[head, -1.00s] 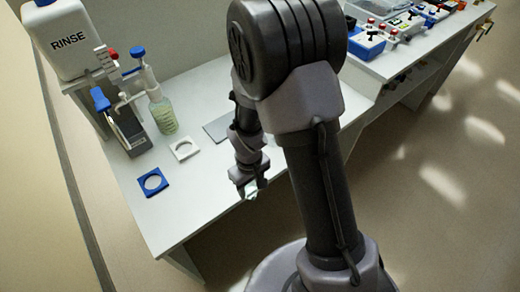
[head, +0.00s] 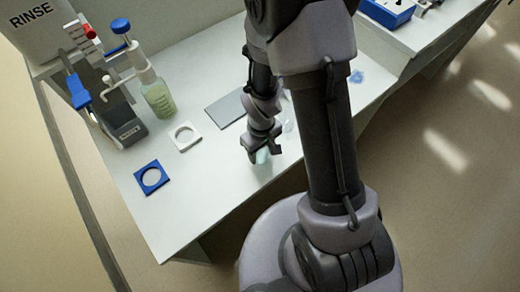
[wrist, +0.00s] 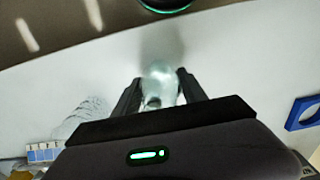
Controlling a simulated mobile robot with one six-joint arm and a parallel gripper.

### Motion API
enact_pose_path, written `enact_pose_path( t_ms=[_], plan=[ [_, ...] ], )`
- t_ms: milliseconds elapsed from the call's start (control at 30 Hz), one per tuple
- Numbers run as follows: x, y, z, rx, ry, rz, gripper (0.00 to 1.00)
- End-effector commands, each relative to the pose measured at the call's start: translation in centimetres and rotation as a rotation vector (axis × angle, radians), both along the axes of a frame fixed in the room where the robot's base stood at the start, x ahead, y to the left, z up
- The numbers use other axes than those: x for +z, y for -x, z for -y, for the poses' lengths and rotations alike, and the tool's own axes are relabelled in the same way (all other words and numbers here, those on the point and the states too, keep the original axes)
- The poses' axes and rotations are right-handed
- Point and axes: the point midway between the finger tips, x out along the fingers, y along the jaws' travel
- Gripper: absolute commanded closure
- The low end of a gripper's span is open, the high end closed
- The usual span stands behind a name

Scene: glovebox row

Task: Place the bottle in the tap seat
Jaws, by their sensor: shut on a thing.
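My gripper (head: 262,150) is shut on a small clear, pale-green bottle (head: 262,157), low over the bench. In the wrist view the bottle (wrist: 160,84) sits between the two dark fingers (wrist: 158,92). Whether it touches the bench is unclear. To the left lie two flat square seats with round holes: a blue one (head: 140,176) and a white one (head: 178,145), both empty. The blue one also shows at the right edge of the wrist view (wrist: 294,116). Which seat is the tap seat is not marked.
A blue-topped pump bottle (head: 160,100) with greenish liquid stands behind the white seat. A grey stand (head: 124,128) is left of it. A flat grey plate (head: 226,110) lies left of my arm. Bench (head: 215,185) between gripper and seats is clear.

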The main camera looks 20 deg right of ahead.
Motion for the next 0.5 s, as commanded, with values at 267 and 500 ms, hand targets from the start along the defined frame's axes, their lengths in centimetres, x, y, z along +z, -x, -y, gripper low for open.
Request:
enact_pose_path(
  t_ms=[267,500],
  plan=[
    [-0.33,0.00,-0.01,0.000,0.000,0.000,0.28],
    [-0.24,-0.01,-0.01,0.000,0.000,0.000,0.28]
  ],
)
